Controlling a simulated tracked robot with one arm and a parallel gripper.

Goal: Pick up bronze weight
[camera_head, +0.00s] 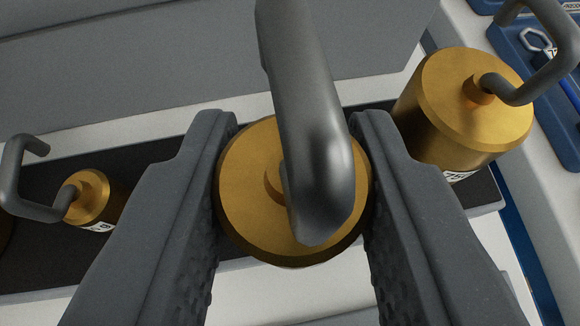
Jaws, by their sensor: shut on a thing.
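A bronze weight (250,215) with a round gold body and a thick grey bent hook on top is in the middle of the view. My gripper (295,190) is shut on it, with one dark grey finger against each side of the body. The hook rises toward the camera and covers part of the weight's top. The weight's underside is hidden, so I cannot tell whether it touches the surface below.
A larger bronze weight (450,120) stands close to the right finger. A smaller one (90,200) stands to the left. Both have grey hooks and sit on a black strip (40,255). A grey wall-like panel (150,70) lies behind. Blue trays (535,60) are at the upper right.

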